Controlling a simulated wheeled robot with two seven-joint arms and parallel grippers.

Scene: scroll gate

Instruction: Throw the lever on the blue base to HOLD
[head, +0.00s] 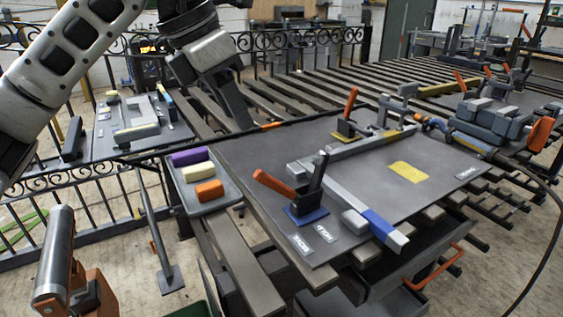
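The blue base (307,215) is fixed near the front left edge of the dark table panel. Its lever has an orange handle (273,187) that leans to the left, and a dark upright piece (317,176) stands beside it. Two small pale labels lie in front of the base, a right one (326,233) and a left one (300,244); their lettering is too small to read surely. My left gripper (238,112) hangs above and behind the lever, apart from it. Its dark fingers are seen edge-on, so their opening is unclear. My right gripper is not in view.
A tray (232,190) with purple, yellow and orange blocks adjoins the panel on the left. A grey bar with a blue sleeve (382,228) lies right of the lever. A second orange-handled lever (350,103) stands on a yellow base behind.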

